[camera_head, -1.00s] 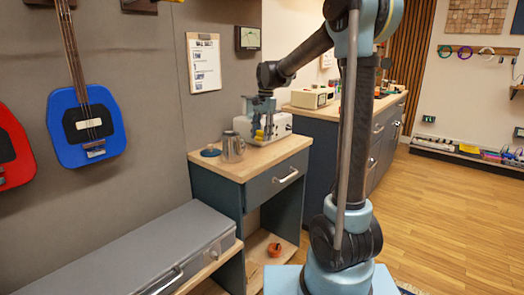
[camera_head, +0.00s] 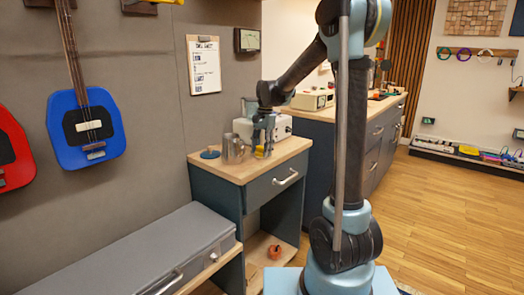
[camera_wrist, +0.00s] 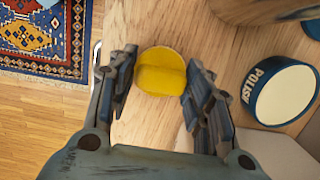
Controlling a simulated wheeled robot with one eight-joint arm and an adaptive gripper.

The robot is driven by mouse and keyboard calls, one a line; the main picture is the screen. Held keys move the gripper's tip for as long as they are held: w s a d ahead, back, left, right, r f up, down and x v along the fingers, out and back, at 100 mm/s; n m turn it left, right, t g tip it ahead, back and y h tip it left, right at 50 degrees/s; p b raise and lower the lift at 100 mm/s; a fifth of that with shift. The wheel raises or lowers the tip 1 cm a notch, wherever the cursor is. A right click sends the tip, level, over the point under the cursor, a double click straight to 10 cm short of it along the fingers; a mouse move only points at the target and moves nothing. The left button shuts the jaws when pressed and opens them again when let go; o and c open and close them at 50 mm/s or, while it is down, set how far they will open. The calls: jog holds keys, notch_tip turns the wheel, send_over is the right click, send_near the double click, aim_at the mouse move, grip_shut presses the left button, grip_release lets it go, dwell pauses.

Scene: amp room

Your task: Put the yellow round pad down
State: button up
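The yellow round pad (camera_wrist: 160,72) is between my gripper's fingertips (camera_wrist: 161,78) in the wrist view, with a finger against each side. In the head view the pad (camera_head: 262,151) shows under my gripper (camera_head: 263,140), low over the wooden top of the small dark cabinet (camera_head: 232,170). I cannot tell whether the pad touches the wood. My gripper is shut on it.
A metal mug (camera_head: 233,149) stands close left of my gripper, and a blue round item (camera_head: 210,153) lies further left. A tin marked POLISH (camera_wrist: 283,92) is right of my fingers. A cream machine (camera_head: 278,125) stands behind. Bare wood lies in front.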

jog(key=shift+o, duration=0.4)
jog(key=shift+r, duration=0.1)
notch_tip(320, 180, up, 11)
jog(key=w+d, duration=0.1)
jog(key=s+d+f+n+t, duration=0.1)
jog(key=s+d+n, duration=0.1)
jog(key=s+d, duration=0.65)
jog(key=s+d+f+n+t, duration=0.1)
jog(key=s+d+f+n, duration=0.1)
jog(key=s+d+f, duration=0.2)
jog(key=s+d+f+n, duration=0.2)
jog(key=s+d+f, duration=0.2)
jog(key=s+f, duration=0.5)
jog(key=s+d+f+n+t+h, duration=0.1)
jog(key=s+d+f, duration=0.3)
jog(key=s, duration=0.7)
notch_tip(320, 180, down, 3)
jog(key=shift+s+r+n+t, duration=0.15)
jog(key=shift+s+n+t, duration=0.15)
jog(key=shift+n, duration=0.1)
jog(key=shift+w+f, duration=0.2)
jog(key=shift+w, duration=0.25)
